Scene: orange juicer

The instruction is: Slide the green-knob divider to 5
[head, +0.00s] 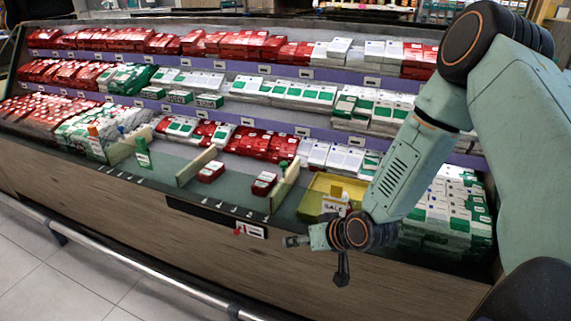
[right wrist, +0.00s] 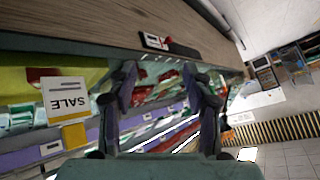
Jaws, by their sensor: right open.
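A pale divider (head: 285,187) with a small green knob (head: 284,164) stands upright in the lower shelf bay in the head view, left of the yellow tray. Small white marks (head: 235,210) line the front edge to its left; their numbers are too small to read. My right gripper (head: 316,262) is in front of the shelf's wooden front, below and right of the divider, and touches nothing visible. In the right wrist view, its two fingers (right wrist: 160,78) are spread and empty. I cannot make out the green knob there. My left gripper is not in view.
Another divider (head: 197,166) stands further left. A green upright piece (head: 142,152) and an orange-topped one (head: 94,140) stand beyond it. Two red boxes lie between the dividers. A yellow tray (head: 318,196) with a SALE sign (head: 334,206) is near my right arm. A rail (head: 130,262) runs along the floor.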

